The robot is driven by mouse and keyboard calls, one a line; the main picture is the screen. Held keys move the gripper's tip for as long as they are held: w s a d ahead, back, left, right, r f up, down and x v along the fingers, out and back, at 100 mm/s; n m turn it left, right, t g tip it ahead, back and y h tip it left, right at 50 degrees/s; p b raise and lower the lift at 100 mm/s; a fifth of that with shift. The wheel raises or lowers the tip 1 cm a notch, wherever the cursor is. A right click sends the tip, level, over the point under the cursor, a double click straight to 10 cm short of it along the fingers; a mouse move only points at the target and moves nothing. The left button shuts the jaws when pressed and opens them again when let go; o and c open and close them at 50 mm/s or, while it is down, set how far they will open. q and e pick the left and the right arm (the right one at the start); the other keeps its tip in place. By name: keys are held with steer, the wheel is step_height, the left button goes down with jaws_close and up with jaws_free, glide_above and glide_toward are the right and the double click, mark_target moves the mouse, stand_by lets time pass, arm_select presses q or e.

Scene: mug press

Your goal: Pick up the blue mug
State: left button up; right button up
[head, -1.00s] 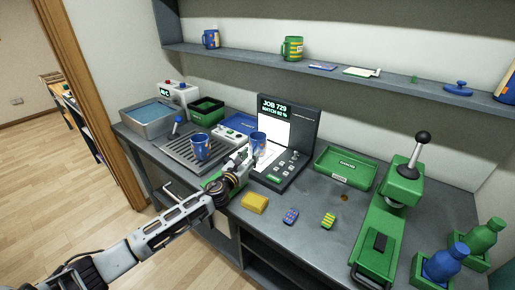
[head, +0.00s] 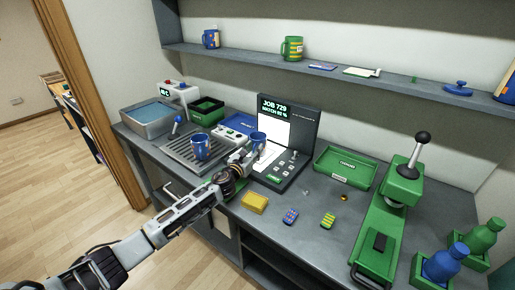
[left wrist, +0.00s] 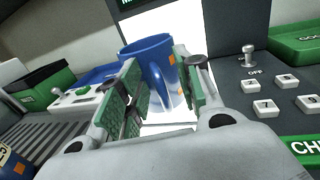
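A blue mug (head: 257,139) with an orange mark stands in front of the white panel of the job machine in the head view. My left gripper (left wrist: 160,95) is open, a pad on either side; whether the pads touch the mug I cannot tell. In the head view the left gripper (head: 243,160) is just in front of the mug. A second blue mug (head: 201,147) with orange marks stands on the grey rack. My right gripper is not in view.
The job machine (head: 288,115) stands directly behind and right of the mug. A shelf (head: 330,75) runs above.

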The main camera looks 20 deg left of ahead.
arm_select(q)
steer(key=shift+c, duration=0.4)
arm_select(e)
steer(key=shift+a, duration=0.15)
arm_select(q)
jaws_close()
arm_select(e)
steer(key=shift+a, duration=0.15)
arm_select(q)
steer(key=shift+r, duration=0.1)
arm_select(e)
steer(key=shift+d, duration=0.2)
arm_select(q)
steer(key=shift+r, duration=0.7)
step_height(320, 180, up, 8)
steer(key=p, duration=0.2)
steer(key=shift+f+p, duration=0.25)
steer(key=shift+p, duration=0.05)
steer(key=shift+r, duration=0.5)
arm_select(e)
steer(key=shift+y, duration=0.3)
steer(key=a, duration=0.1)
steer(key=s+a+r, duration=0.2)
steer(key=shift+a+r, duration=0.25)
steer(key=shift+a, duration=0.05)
